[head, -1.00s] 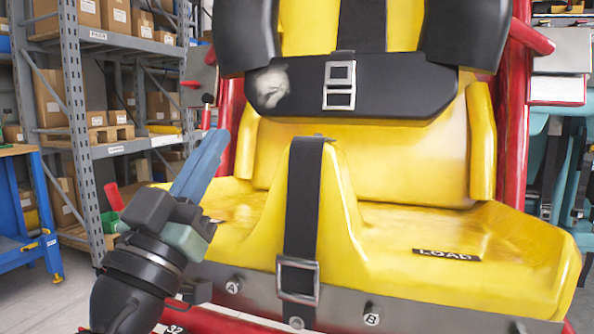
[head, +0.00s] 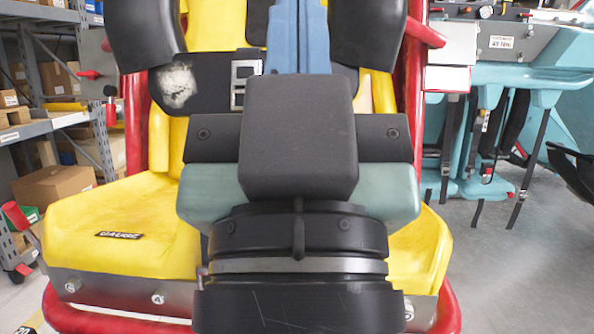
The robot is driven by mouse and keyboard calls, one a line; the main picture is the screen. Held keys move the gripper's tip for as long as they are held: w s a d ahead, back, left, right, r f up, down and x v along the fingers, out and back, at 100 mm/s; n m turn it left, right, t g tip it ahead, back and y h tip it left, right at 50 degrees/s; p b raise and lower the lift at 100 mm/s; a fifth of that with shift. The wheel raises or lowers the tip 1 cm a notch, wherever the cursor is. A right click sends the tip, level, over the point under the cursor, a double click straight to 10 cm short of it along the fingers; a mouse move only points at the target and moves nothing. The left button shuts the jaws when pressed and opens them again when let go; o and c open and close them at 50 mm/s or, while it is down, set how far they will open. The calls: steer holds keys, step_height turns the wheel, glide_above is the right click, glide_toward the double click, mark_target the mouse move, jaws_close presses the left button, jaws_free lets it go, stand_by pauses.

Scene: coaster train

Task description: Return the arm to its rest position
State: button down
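My gripper (head: 298,12) fills the middle of the head view, seen from behind. Its blue fingers point up, away from me, and lie side by side with only a thin seam between them. Their tips reach the top edge of the picture. I see nothing held in them. The black wrist and grey-green gripper body stand in front of the yellow ride seat (head: 110,225) and hide its middle and much of its right side.
The seat has a black lap pad (head: 205,85) with a scuffed patch and a metal buckle. Red tubes (head: 137,125) flank it. Grey shelving (head: 50,128) with boxes stands at left. A teal seat unit (head: 490,82) with hanging straps stands at right, beside open grey floor (head: 500,270).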

step_height(320, 180, up, 35)
steer(key=p, duration=3.3)
steer(key=shift+a, duration=0.2)
